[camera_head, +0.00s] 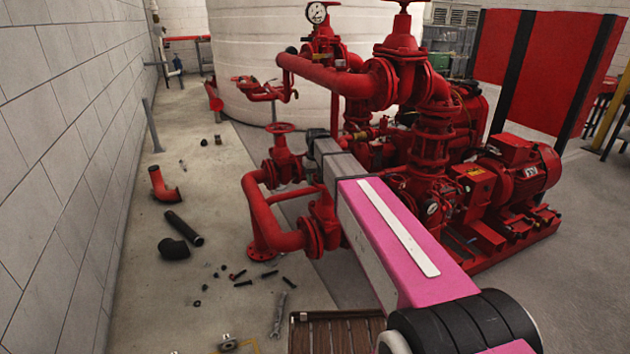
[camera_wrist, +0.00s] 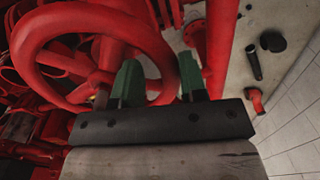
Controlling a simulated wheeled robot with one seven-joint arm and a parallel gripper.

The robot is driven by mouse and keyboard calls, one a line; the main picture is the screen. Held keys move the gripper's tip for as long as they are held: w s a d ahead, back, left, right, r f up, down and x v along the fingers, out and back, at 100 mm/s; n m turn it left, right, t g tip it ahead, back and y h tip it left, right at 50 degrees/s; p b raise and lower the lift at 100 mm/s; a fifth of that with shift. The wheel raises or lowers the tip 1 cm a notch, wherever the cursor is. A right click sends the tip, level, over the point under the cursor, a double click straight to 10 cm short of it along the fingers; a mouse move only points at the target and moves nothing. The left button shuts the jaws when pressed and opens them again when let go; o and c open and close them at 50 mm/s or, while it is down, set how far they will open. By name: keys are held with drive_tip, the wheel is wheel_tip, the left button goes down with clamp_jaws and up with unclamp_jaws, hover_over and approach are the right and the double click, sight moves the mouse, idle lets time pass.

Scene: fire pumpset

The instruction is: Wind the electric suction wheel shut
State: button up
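A red spoked handwheel (camera_wrist: 100,20) fills the upper left of the wrist view. My gripper (camera_wrist: 160,78) shows two green fingers, spread apart. The left finger overlaps the inside of the wheel in the picture, and the right finger is just outside the right side of the rim. The rim appears between them; I cannot tell whether either finger touches it. In the head view, a small red handwheel (camera_head: 280,127) tops a valve just left of the end of my arm, seemingly the same wheel. No label shows which wheel is the electric suction one.
Red pump pipework (camera_head: 430,150) and a red motor (camera_head: 520,165) stand to the right. A white tank (camera_head: 260,60) is behind. A red elbow (camera_head: 163,185), a black pipe (camera_head: 184,229) and small parts litter the floor. A block wall (camera_head: 60,130) bounds the left.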

drive_tip(key=shift+f, duration=0.15)
drive_tip(key=shift+c, duration=0.3)
clamp_jaws()
drive_tip(key=shift+a, duration=0.1)
